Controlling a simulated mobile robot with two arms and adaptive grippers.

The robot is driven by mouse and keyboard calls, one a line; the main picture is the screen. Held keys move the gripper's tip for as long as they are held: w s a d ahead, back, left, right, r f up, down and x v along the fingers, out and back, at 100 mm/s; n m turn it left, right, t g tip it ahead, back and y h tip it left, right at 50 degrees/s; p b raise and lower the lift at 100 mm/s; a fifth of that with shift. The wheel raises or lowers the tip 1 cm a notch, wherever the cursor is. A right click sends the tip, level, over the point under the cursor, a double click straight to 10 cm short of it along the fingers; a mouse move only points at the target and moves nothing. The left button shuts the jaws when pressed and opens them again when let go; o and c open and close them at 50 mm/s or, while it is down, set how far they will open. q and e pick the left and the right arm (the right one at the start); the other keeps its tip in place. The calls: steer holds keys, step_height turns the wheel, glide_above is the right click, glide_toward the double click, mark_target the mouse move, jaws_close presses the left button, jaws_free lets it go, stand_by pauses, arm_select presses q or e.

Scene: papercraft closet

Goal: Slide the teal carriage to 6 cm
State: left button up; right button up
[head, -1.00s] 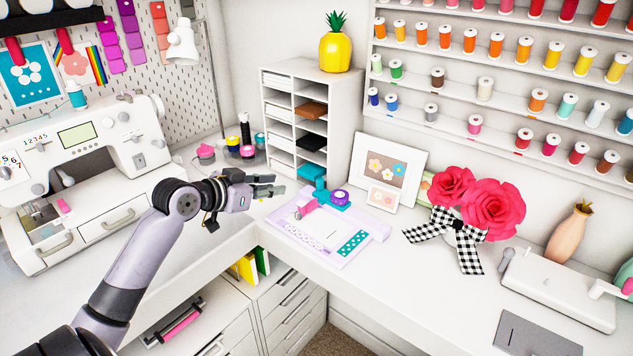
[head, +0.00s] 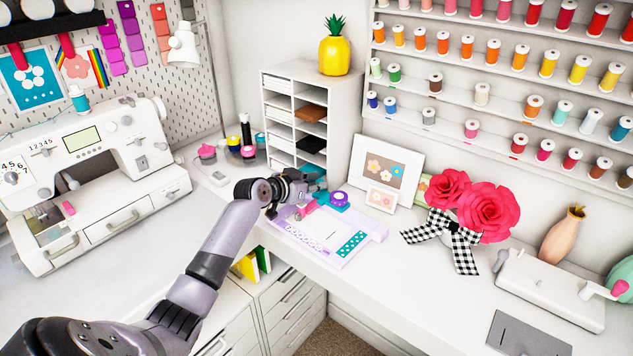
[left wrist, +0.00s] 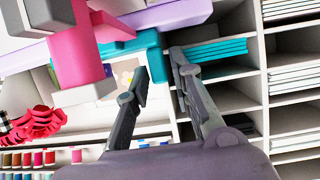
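The teal carriage (head: 312,172) is a small block at the back left of a lavender board (head: 376,232) on the white desk. My left gripper (head: 305,187) is in front of it and hides part of it. Whether a finger touches the block cannot be told. A pink part (left wrist: 80,45) stands beside the block. My right gripper is not in view.
A white cubby shelf (head: 340,115) stands close behind the gripper. A purple roll (head: 339,199) is to its right, with picture frames (head: 385,170) behind. A sewing machine (head: 95,155) is at left.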

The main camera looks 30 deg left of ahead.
arm_select(q)
steer(key=shift+w+d, duration=0.1)
steer(key=shift+w, duration=0.1)
steer(key=shift+c, duration=0.4)
jaws_close()
